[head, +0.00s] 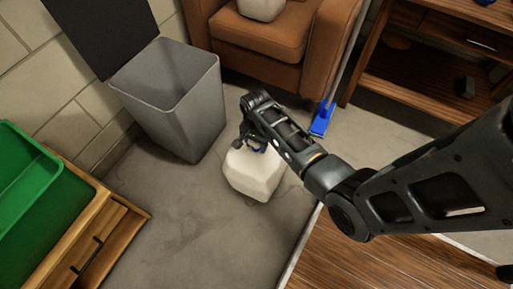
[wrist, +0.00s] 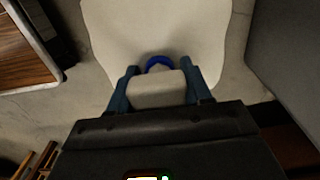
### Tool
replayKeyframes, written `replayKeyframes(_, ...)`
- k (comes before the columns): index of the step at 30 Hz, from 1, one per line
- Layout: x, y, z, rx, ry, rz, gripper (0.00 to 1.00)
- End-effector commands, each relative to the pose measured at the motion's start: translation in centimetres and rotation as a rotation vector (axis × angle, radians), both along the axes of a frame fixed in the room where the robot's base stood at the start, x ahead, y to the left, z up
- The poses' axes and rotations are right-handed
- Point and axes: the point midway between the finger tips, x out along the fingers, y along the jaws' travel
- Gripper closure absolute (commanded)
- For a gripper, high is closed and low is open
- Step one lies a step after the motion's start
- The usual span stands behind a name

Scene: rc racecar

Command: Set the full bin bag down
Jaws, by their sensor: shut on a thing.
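The full bin bag is a white, rounded, boxy bag (head: 256,174) with a blue tie at its top, over the grey floor in the middle of the head view. My gripper (head: 254,143) is above it and shut on its narrow top. In the wrist view the white bag (wrist: 155,35) fills the upper middle, and its neck sits between the two fingers of my gripper (wrist: 159,90). The blue tie (wrist: 160,62) shows just beyond the neck. The bag hangs upright; I cannot tell whether its underside touches the floor.
A grey open bin (head: 180,100) stands left of the bag, looking empty. A brown armchair (head: 262,42) behind carries another white bag (head: 262,8). A wooden cabinet with a green crate (head: 40,205) is at left. A blue object (head: 322,120) lies right. Floor in front is clear.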

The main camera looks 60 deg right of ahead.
Motion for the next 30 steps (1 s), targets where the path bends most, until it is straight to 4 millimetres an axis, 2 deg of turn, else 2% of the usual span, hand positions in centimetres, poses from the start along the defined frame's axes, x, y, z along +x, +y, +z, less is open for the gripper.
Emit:
replayKeyframes(1, 0.0, 0.0, -1.1, 0.0, 0.0, 0.0, 1.0)
replayKeyframes(5, 0.1, -0.1, -2.5, 0.0, -0.001, 0.0, 1.0)
replayKeyframes(17, 0.1, 0.0, -2.8, -0.001, -0.001, 0.001, 1.0)
replayKeyframes(18, 0.0, 0.0, -2.9, 0.001, 0.001, 0.001, 0.49)
replayKeyframes(25, 0.0, 0.0, -2.8, 0.001, 0.001, 0.001, 0.27)
replayKeyframes(30, 0.0, 0.0, -2.8, 0.001, 0.001, 0.001, 0.26)
